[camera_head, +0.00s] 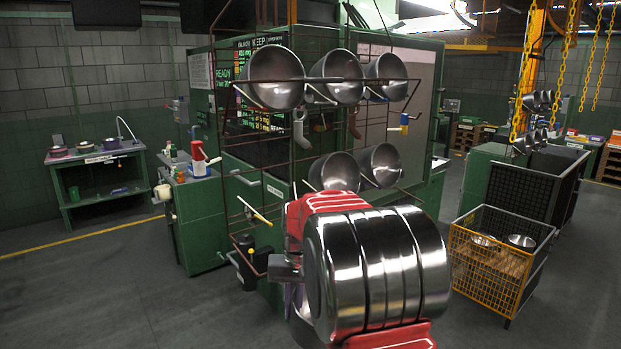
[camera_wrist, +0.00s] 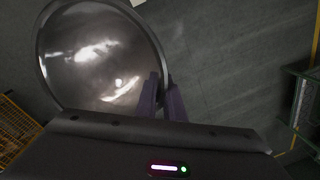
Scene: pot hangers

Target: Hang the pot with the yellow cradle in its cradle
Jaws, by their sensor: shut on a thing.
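A shiny steel pot (camera_wrist: 98,58) fills the upper left of the wrist view, its round face to the camera. My gripper (camera_wrist: 162,98), with purple fingers, is shut on the pot's right edge. In the head view my gripper (camera_head: 293,298) is low, in front of the rack (camera_head: 236,150), and the held pot is largely hidden by a red and steel body in the foreground. A small yellow-and-white piece (camera_head: 262,216), which looks like the yellow cradle, sticks out at the rack's lower left with no pot on it. It is above and left of my gripper.
Several steel pots hang on the rack: three in the upper row (camera_head: 337,78) and two visible lower down (camera_head: 381,165). An orange mesh crate (camera_head: 487,270) holding pots stands at the right. A green bench (camera_head: 97,180) is at the left. The floor at the front left is clear.

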